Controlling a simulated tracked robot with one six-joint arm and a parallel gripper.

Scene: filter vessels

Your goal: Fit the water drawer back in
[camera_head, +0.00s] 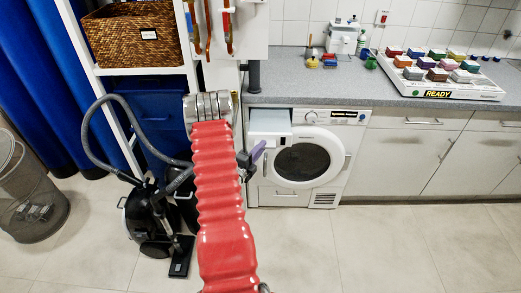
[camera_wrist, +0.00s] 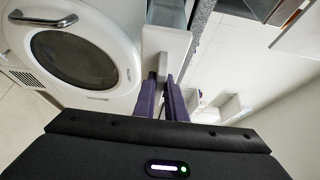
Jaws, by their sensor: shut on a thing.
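The water drawer (camera_head: 270,122) is a pale box at the upper left of the white dryer (camera_head: 318,160). It sticks out of the dryer's front, beside the round door. In the wrist view the drawer (camera_wrist: 167,42) shows as a white block with a grey upright grip. My gripper's purple fingers (camera_wrist: 163,84) are shut on that grip. In the head view my gripper (camera_head: 257,152) is at the drawer's front, partly hidden by my red arm. The inside of the drawer's slot cannot be seen.
The dryer's round door (camera_head: 303,158) is shut, just right of the drawer. A vacuum cleaner (camera_head: 150,215) with its hose stands left of my arm. The counter (camera_head: 330,92) runs above the dryer. The floor (camera_head: 350,245) in front is clear.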

